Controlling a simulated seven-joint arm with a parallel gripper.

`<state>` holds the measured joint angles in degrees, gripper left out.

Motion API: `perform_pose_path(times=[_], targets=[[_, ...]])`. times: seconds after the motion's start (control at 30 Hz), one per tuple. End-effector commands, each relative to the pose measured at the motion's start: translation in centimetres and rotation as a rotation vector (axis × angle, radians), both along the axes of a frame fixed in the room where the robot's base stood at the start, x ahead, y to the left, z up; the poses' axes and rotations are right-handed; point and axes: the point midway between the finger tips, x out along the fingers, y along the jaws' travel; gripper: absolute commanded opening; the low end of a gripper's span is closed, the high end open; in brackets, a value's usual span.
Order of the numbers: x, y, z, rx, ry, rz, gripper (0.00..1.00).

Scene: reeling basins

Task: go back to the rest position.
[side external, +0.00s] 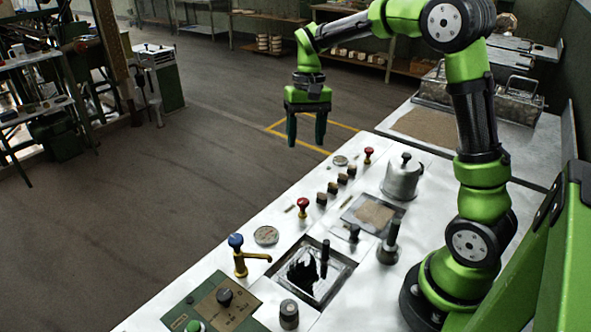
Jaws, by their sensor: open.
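My gripper (306,133) hangs from my green arm with its fingers pointing down. It is open and empty. In the picture it is seen against the floor, above and beyond the far edge of the white worktop (400,141). No object is between the fingers or touching them.
The worktop carries a metal lidded pot (402,178), a blue-handled brass tap (240,258), red knobs (303,207), a dark square basin (310,268), upright levers (389,240) and a green control panel (214,305). A metal box (480,98) stands behind. The floor beneath my gripper looks clear.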

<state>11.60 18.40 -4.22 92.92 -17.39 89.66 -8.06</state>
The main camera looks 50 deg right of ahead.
Motion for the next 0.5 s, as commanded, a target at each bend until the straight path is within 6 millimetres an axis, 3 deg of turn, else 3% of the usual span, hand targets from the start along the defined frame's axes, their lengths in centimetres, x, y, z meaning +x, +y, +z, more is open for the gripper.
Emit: perform_pose_path(times=[0.2,0.5], targets=[[-4.9,4.3,2.8,-0.034,-0.251,0.082,0.59],[-12.4,9.1,4.2,-0.058,-0.576,0.167,0.59]])
